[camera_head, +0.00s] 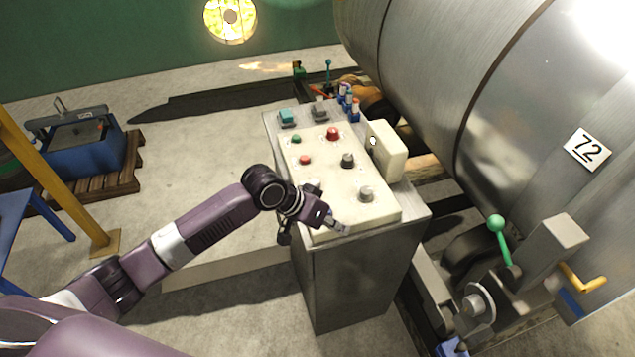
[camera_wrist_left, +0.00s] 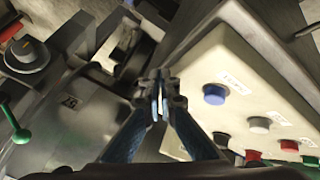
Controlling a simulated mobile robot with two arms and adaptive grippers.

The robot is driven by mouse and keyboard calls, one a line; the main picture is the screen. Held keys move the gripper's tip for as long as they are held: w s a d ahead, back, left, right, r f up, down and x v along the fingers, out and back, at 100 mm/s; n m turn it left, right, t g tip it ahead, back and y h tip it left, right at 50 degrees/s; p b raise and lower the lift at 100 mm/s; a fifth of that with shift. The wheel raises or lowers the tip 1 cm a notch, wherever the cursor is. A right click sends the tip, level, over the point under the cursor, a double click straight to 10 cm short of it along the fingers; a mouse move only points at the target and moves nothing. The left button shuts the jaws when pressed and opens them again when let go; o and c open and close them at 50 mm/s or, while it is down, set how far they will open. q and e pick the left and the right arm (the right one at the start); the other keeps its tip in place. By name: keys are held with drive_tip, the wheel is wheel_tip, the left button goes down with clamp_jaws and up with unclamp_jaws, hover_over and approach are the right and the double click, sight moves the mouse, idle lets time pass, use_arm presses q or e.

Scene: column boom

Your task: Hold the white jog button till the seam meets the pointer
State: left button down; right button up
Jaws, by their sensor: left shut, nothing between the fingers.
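The white jog button (camera_head: 313,184) appears pale on the console's sloping panel (camera_head: 330,205), partly hidden by my left gripper. In the left wrist view the white button (camera_wrist_left: 259,125) sits between a blue and a red button. My left gripper (camera_head: 341,228) is shut and empty over the panel's near edge, apart from the white button. Its closed fingers (camera_wrist_left: 158,95) also show in the left wrist view. The steel drum (camera_head: 430,60) has a dark curved seam line (camera_head: 499,57). I cannot make out the pointer. My right gripper is not in view.
The panel also holds a red mushroom button (camera_head: 333,133), a black knob (camera_head: 347,160) and a grey knob (camera_head: 366,194). The blue button (camera_wrist_left: 214,94) is near the fingers. A green-knobbed lever (camera_head: 497,224) stands right.

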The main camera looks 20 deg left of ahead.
use_arm(q)
drive_tip(key=w+a+r, duration=0.2)
drive_tip(key=w+a+r+n, duration=0.1)
drive_tip(key=w+a+r, duration=0.1)
drive_tip(key=w, duration=0.1)
drive_tip(key=w+a+r+n+t, duration=0.1)
drive_tip(key=w+a, duration=0.1)
drive_tip(key=w, duration=0.1)
drive_tip(key=shift+w+r, duration=0.2)
drive_tip(key=shift+r, duration=0.2)
wheel_tip(320, 180, up, 6)
drive_tip(key=n+t, duration=0.1)
drive_tip(key=n, duration=0.1)
hover_over(312, 182)
drive_tip(key=shift+f, duration=0.15)
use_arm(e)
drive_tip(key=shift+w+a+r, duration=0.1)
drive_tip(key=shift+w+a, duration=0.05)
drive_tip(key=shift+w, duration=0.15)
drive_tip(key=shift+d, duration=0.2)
use_arm(q)
wheel_tip(312, 182, down, 8)
drive_tip(key=b, duration=0.7)
drive_tip(key=shift+f, duration=0.4)
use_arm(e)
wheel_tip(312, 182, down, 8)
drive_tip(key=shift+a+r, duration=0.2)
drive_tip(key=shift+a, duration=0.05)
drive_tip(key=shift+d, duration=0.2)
